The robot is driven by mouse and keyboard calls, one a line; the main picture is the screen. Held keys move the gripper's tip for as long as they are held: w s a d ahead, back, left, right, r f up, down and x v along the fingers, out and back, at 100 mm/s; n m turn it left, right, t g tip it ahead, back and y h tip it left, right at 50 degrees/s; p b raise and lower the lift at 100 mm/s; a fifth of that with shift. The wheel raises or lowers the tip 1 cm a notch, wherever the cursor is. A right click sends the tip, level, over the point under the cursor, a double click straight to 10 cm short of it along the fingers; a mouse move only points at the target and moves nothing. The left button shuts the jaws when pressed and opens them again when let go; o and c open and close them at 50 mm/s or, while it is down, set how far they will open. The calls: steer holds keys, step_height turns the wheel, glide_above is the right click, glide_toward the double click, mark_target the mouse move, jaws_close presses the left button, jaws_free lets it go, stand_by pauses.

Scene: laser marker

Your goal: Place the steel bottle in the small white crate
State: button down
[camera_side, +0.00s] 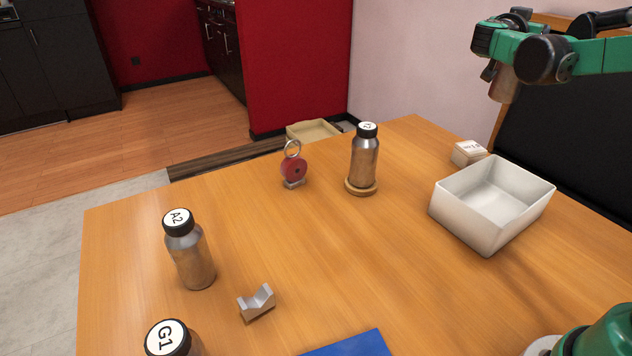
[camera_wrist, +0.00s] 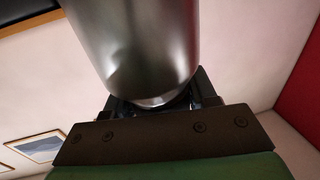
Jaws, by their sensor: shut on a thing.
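My gripper (camera_side: 493,70) is raised at the upper right of the side view, high above the table and beyond the crate. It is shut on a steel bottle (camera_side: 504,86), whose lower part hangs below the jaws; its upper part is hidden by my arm. In the wrist view the shiny bottle (camera_wrist: 135,45) fills the upper middle, against my jaws. The small white crate (camera_side: 485,208) stands on the right of the table, and its visible inside is empty. The bottle is apart from the crate.
Other steel bottles stand on the table (camera_side: 330,250): A2 (camera_side: 190,255), G1 (camera_side: 168,340), and one on a round wooden base (camera_side: 364,160). A red ringed object (camera_side: 293,168), grey V-block (camera_side: 257,302), blue flat item (camera_side: 350,346) and small box (camera_side: 468,153) are also there.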

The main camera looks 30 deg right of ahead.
steer(key=s+d+m+g, duration=0.1)
steer(key=s+m+g, duration=0.2)
steer(key=s+g, duration=0.15)
step_height(320, 180, down, 20)
steer(key=shift+s+d, duration=0.15)
stand_by(0.4)
steer(key=shift+c, duration=1.4)
jaws_free()
steer(key=shift+f, duration=0.1)
